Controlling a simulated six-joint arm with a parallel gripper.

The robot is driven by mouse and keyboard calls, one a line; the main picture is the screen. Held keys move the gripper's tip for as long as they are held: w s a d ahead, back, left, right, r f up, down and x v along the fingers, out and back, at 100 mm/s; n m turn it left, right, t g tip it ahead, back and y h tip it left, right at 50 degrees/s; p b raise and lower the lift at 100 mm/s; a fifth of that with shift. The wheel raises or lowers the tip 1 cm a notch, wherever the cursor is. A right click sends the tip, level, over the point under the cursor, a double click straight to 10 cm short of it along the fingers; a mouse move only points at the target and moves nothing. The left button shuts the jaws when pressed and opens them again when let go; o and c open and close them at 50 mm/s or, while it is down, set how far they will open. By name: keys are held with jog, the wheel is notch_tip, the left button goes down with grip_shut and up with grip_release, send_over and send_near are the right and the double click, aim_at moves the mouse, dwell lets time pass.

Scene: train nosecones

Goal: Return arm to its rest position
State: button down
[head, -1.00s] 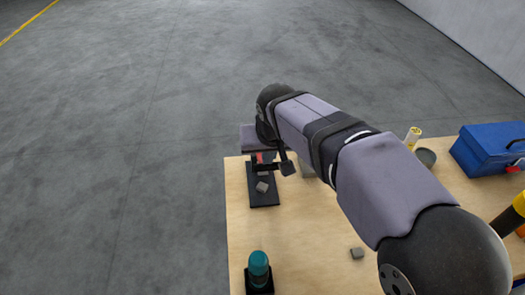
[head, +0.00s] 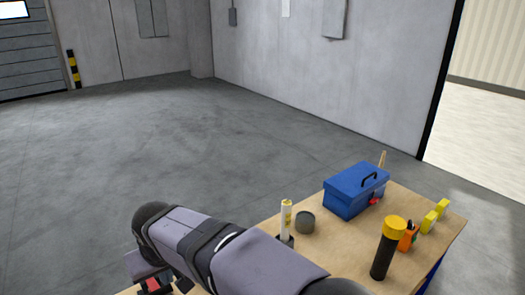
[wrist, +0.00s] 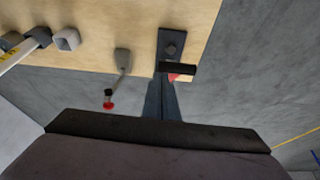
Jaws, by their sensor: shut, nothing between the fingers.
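My gripper (wrist: 161,84) shows in the wrist view as narrow dark fingers held together, with nothing between them. The fingers point at the bench edge, beside a black plate (wrist: 164,33) that carries a small grey part (wrist: 171,49). A black bar (wrist: 178,68) and a red piece (wrist: 173,77) are close to the fingertips; I cannot tell whether they touch. In the head view my arm reaches across the lower left, and its gripper end is mostly hidden or cut off.
A grey block with a red-knobbed lever (wrist: 108,104) stands on the bench (wrist: 205,20). In the head view are a blue toolbox (head: 350,195), a grey cup (head: 305,223), a yellow-white tube (head: 286,215) and a yellow-topped black flashlight (head: 386,250). Open floor lies beyond.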

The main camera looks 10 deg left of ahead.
jog(key=w+d+f+m+g+h, duration=0.1)
jog(key=w+d+f+m, duration=0.15)
jog(key=d, duration=0.95)
jog(key=w+d+f+m+h, duration=0.1)
jog(key=d+f+m, duration=0.15)
jog(key=d, duration=1.05)
jog(key=s+d+f+m+g, duration=0.1)
jog(key=s+d+f, duration=0.2)
jog(key=s+d, duration=0.3)
jog(key=s+d+f+m+g+h, duration=0.1)
jog(key=s+d, duration=0.5)
jog(key=d, duration=0.6)
notch_tip(320, 180, down, 3)
jog(key=shift+s+r+m, duration=0.1)
jog(key=shift+s+m, duration=0.3)
jog(key=shift+m, duration=0.4)
